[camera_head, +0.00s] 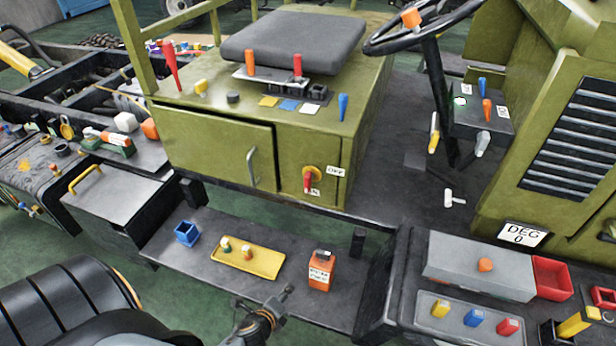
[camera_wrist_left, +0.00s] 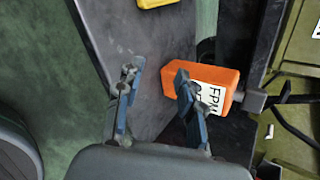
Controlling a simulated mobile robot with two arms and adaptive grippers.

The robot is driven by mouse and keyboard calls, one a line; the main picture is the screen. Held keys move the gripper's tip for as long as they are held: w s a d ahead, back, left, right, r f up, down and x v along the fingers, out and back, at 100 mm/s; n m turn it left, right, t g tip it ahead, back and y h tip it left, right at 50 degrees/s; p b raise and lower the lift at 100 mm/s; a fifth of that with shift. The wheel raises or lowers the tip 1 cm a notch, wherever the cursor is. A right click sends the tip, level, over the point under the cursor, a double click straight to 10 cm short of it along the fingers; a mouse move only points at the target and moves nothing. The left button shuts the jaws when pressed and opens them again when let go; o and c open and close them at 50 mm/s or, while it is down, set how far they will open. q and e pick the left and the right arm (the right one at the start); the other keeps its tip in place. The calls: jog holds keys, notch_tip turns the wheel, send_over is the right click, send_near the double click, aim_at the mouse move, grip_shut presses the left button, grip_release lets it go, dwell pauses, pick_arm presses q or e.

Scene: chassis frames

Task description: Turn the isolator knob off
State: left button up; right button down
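The isolator knob (camera_head: 308,180) is a red handle on a yellow plate, on the front of the olive seat box. Its handle points down, towards a small white label (camera_head: 314,192) that is partly hidden and hard to read. A white OFF label (camera_head: 336,171) is at its upper right. My left gripper (camera_head: 284,293) is low in front of the black step, below the knob and well apart from it. The knob is not in that view. My right gripper is not in view.
An orange box (camera_head: 320,271) stands on the black step (camera_head: 215,265), close to my left gripper's right finger in the wrist view. A yellow tray (camera_head: 248,262) and a blue cup (camera_head: 187,233) are also there. A door handle (camera_head: 251,168) sticks out left of the knob.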

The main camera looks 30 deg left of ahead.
pick_arm(q)
jog(key=w+a+r+m+t+y, duration=0.1)
jog(key=w+r+m+t, duration=0.15)
jog(key=r, duration=0.35)
jog(key=w+a+r+m+t, duration=0.1)
jog(key=w+r+m, duration=0.25)
jog(key=r, duration=0.25)
jog(key=m+t+y+b, duration=0.1)
jog(key=m+t, duration=0.3)
jog(key=m, duration=0.3)
send_near(306, 179)
jog(key=shift+g, duration=0.25)
jog(key=x, duration=0.7)
jog(key=p+x, duration=0.1)
jog(key=x, duration=0.3)
jog(key=shift+w+r, duration=0.1)
jog(key=shift+r, duration=0.15)
jog(key=shift+c, duration=0.4)
grip_shut()
